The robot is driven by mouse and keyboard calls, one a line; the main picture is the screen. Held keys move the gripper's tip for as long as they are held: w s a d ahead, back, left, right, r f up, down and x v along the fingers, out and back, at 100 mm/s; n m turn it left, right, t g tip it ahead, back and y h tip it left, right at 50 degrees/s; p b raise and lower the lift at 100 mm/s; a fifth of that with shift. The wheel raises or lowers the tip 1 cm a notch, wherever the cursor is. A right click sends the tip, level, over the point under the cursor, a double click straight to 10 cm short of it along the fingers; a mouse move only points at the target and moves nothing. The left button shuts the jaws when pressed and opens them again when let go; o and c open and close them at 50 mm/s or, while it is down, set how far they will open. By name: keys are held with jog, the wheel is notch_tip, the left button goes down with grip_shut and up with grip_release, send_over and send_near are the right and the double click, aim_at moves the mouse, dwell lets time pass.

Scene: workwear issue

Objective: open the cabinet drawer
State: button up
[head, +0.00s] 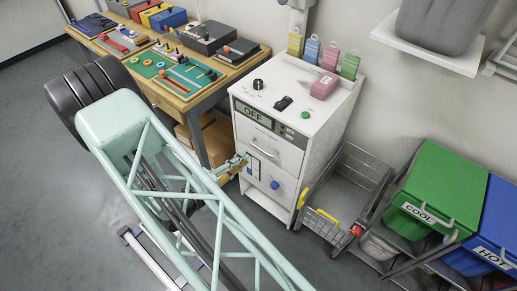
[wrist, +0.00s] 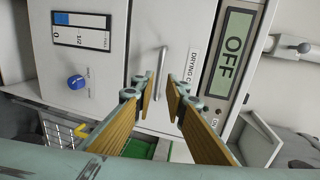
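The white cabinet (head: 325,120) stands at the centre of the head view. Its drawer (head: 280,148), below the OFF display, looks shut and carries a metal bar handle (head: 263,152). In the wrist view, turned sideways, the drawer front (wrist: 150,30) and handle (wrist: 161,68) show close ahead. My gripper (head: 242,163) is in front of the cabinet, just below and left of the handle in the head view. In the wrist view my gripper (wrist: 156,88) is open, with the handle appearing between its two fingers. I cannot tell whether they touch it.
Below the drawer is a panel with a blue knob (head: 275,185). Coloured tags and a pink block (head: 324,85) sit on the cabinet top. A wooden workbench (head: 160,98) stands left. A wire cart (head: 345,190) and the green COOL bin (head: 440,185) and blue HOT bin (head: 495,225) stand right.

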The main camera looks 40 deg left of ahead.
aim_at(258, 147)
jog(key=shift+b+x, duration=0.5)
jog(key=shift+x, duration=4.9)
jog(key=shift+c, duration=0.9)
grip_shut()
jog(key=shift+s, duration=0.1)
